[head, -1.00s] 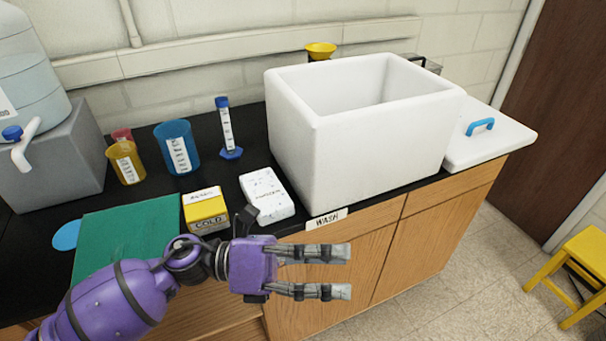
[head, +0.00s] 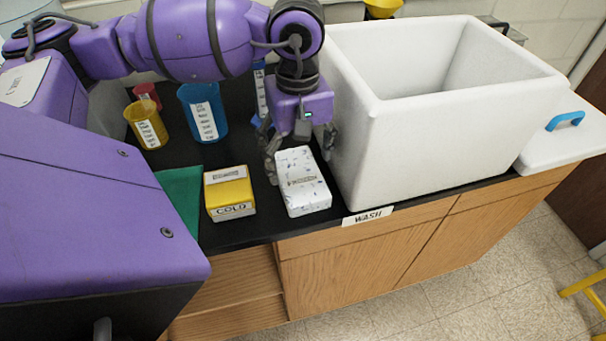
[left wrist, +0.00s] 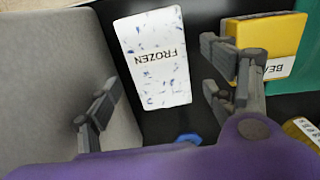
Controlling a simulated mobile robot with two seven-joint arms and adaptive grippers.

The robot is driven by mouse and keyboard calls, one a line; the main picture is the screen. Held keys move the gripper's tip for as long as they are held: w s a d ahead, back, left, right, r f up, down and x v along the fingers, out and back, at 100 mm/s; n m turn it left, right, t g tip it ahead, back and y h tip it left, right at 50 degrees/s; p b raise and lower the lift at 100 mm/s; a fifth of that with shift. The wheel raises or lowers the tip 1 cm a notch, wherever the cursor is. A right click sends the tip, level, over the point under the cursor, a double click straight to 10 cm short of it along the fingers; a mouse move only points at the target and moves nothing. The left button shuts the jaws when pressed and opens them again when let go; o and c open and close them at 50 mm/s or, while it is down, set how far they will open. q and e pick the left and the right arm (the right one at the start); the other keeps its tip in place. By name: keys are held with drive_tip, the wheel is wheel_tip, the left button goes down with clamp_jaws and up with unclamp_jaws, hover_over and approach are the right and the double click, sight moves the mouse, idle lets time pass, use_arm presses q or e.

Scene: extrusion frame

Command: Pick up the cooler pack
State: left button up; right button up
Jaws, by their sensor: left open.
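The cooler pack is a white, blue-flecked block (head: 303,184) lying flat on the black counter, between the yellow box and the white foam box. In the left wrist view the pack (left wrist: 152,58) reads FROZEN. My left gripper (head: 300,160) is open and empty over the pack's back end, pointing down. One finger is on the yellow-box side and the other on the foam-box side. In the left wrist view the fingers (left wrist: 162,80) stand to either side of the pack with gaps. My right gripper is not in view.
The large open foam box (head: 400,150) stands close right of the pack. A yellow COLD box (head: 229,193) sits close left. Blue (head: 203,112) and yellow (head: 147,125) beakers stand behind. The foam lid (head: 570,140) lies at right. A WASH label (head: 367,216) marks the counter edge.

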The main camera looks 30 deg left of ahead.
sight(299, 173)
use_arm(q)
drive_tip(key=f, duration=0.3)
drive_tip(key=f+p, duration=0.1)
drive_tip(key=shift+w+a+f, duration=0.3)
drive_tip(key=shift+w, duration=0.1)
drive_tip(key=shift+f, duration=0.5)
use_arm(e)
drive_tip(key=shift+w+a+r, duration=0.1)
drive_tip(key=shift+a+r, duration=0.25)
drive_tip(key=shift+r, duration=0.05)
use_arm(q)
drive_tip(key=shift+c, duration=1.4)
drive_tip(key=c, duration=0.9)
drive_tip(key=shift+c, duration=0.3)
drive_tip(key=shift+r, duration=0.1)
